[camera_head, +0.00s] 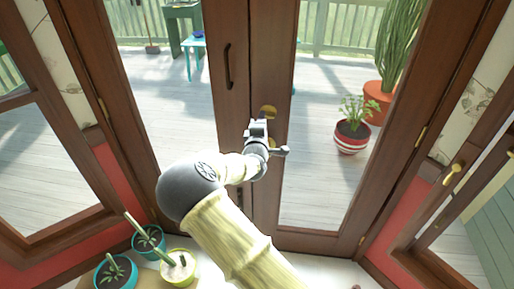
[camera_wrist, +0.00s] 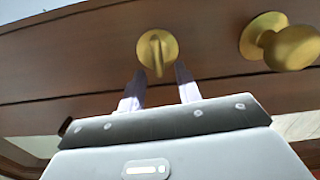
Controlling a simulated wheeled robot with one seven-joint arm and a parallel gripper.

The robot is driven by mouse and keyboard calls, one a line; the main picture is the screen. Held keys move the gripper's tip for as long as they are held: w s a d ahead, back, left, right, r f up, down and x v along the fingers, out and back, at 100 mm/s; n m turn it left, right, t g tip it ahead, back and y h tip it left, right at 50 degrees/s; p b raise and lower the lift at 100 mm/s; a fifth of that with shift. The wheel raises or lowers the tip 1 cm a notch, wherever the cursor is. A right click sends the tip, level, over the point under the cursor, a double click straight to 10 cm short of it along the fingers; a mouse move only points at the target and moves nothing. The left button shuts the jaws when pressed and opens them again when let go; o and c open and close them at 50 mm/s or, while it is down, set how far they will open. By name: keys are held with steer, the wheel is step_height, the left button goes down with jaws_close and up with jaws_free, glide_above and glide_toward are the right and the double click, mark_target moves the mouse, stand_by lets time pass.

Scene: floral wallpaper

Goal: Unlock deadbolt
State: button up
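The deadbolt is a round brass plate with a thumb-turn (camera_wrist: 157,48) on the brown wooden door, seen in the wrist view. The thumb-turn stands out from the plate, its long side running nearly up and down in that picture. My gripper (camera_wrist: 160,73) is open, with one finger on each side of the thumb-turn's lower end. I cannot tell whether either finger touches it. A brass knob (camera_wrist: 288,45) is to the right of the deadbolt. In the head view my gripper (camera_head: 257,128) is at the door, just below a brass fitting (camera_head: 267,111), and hides part of the hardware.
A dark pull handle (camera_head: 228,66) is on the left door leaf. Potted plants (camera_head: 149,239) stand inside at the lower left. Another open-looking frame with a brass handle (camera_head: 453,174) is at right. Through the glass, a red-and-white pot (camera_head: 352,138) stands on the deck.

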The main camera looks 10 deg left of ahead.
steer(key=s+b, duration=0.1)
steer(key=s, duration=1.3)
steer(key=shift+s+a+b, duration=0.3)
steer(key=shift+s+b, duration=0.05)
steer(key=s+d+f+m+g+h+p, duration=0.1)
steer(key=s+d+f+m+g, duration=0.15)
steer(key=d+m+g, duration=0.35)
steer(key=s+d+f+m+g+p, duration=0.1)
steer(key=d+f+m+g+p, duration=0.2)
steer(key=d, duration=0.5)
steer(key=s+d+r+m+g+p, duration=0.1)
steer(key=s+d+r+m+g, duration=0.2)
steer(key=s, duration=0.5)
steer(key=s+d+r+m+g+y+p, duration=0.1)
steer(key=s+d+r+m+g, duration=0.2)
steer(key=s+d+m, duration=0.3)
steer(key=s+r, duration=0.1)
steer(key=s, duration=0.2)
steer(key=shift+r+m+y, duration=0.3)
steer(key=shift+r, duration=0.05)
steer(key=shift+w, duration=0.1)
stand_by(0.9)
